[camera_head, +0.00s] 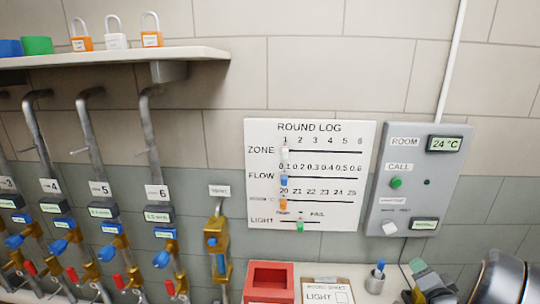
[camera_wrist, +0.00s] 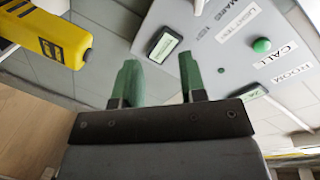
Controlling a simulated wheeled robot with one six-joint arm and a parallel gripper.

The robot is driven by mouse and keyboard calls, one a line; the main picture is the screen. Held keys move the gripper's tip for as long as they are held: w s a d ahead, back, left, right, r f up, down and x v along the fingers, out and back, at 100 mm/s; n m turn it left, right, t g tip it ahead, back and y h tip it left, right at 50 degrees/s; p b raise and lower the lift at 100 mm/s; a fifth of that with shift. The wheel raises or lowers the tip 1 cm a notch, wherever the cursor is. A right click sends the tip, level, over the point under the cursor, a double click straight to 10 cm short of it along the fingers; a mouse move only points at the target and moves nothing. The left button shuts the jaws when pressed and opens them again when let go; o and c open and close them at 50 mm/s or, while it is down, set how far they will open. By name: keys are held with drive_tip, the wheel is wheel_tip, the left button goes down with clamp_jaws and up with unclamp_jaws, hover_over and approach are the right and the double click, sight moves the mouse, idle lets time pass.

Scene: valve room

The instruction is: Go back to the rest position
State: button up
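My gripper (camera_wrist: 158,75) shows in the wrist view with its two green fingers apart. Nothing is held between them; grey wall shows through the gap. The grey wall panel (camera_head: 414,178) hangs at the right in the head view, with a green call button and a 24 °C display. It shows upside down beyond the fingers in the wrist view (camera_wrist: 215,65).
A yellow device (camera_wrist: 45,35) is close at upper left in the wrist view. Several valve pipes (camera_head: 98,165) stand left under a shelf (camera_head: 120,57) with padlocks.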

drive_tip(key=s+d+f+g+h, duration=0.2)
drive_tip(key=s+d+f+g, duration=0.1)
drive_tip(key=f+g, duration=0.2)
drive_tip(key=s+a+n+g, duration=0.4)
drive_tip(key=a+g, duration=0.1)
drive_tip(key=g, duration=0.1)
drive_tip(key=s+a+r+n+y, duration=0.1)
drive_tip(key=a+r+n+y, duration=0.1)
drive_tip(key=a, duration=0.6)
drive_tip(key=s+a+r+n+y, duration=0.1)
drive_tip(key=a+r+n, duration=0.3)
drive_tip(key=a, duration=0.5)
drive_tip(key=s+a+r+n+y, duration=0.1)
drive_tip(key=a+r+n+y, duration=0.1)
drive_tip(key=a, duration=0.7)
drive_tip(key=shift+s+r+n+g+y, duration=0.3)
drive_tip(key=shift+r+n+g, duration=0.1)
drive_tip(key=shift+r, duration=0.25)
